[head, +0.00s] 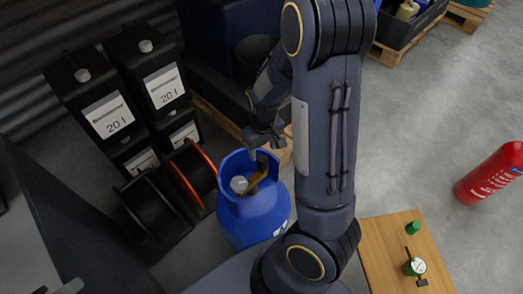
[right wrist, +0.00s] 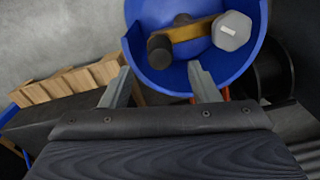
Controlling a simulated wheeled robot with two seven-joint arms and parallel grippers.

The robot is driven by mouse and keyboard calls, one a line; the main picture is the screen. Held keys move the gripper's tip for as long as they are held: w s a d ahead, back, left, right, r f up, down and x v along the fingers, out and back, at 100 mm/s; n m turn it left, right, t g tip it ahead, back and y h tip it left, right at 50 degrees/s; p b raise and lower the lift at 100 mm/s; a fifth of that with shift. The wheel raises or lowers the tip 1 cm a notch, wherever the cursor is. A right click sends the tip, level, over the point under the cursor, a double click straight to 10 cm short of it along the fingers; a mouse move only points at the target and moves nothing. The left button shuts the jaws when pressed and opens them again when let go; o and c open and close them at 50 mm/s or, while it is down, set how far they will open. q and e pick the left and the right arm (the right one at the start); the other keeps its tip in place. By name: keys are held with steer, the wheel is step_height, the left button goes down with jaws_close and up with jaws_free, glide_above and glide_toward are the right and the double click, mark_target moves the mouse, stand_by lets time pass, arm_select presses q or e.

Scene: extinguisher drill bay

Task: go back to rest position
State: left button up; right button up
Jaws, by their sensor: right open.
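My right gripper (head: 264,140) is in the middle of the head view, above a blue gas cylinder (head: 252,215) with a collar around its top. In the right wrist view its two fingers (right wrist: 160,88) are spread apart with nothing between them. The cylinder's blue collar (right wrist: 262,20) and brass valve (right wrist: 187,32) with a grey cap lie beyond the fingertips. The gripper appears apart from the valve. My right arm crosses the middle of the head view and hides part of the floor. My left gripper does not show.
Black 20 l canisters (head: 105,105) and cable reels (head: 155,205) stand left of the cylinder. A red extinguisher (head: 490,175) is at the right. A wooden board (head: 385,245) with small green items lies at the lower right. Grey floor (head: 425,120) is clear between them.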

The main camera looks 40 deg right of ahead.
steer(key=shift+r, duration=0.4)
steer(key=shift+a+r, duration=0.2)
steer(key=shift+r, duration=0.15)
steer(key=s+a+r+m+t+y, duration=0.1)
steer(key=s+a+r+t+y, duration=0.15)
steer(key=s+a+r, duration=0.4)
steer(key=s+a+r+t+y, duration=0.1)
steer(key=s+a+r+t, duration=0.25)
steer(key=s+r, duration=0.6)
step_height(320, 180, up, 15)
steer(key=w+p, duration=0.2)
steer(key=p, duration=1.2)
steer(key=shift+a, duration=0.3)
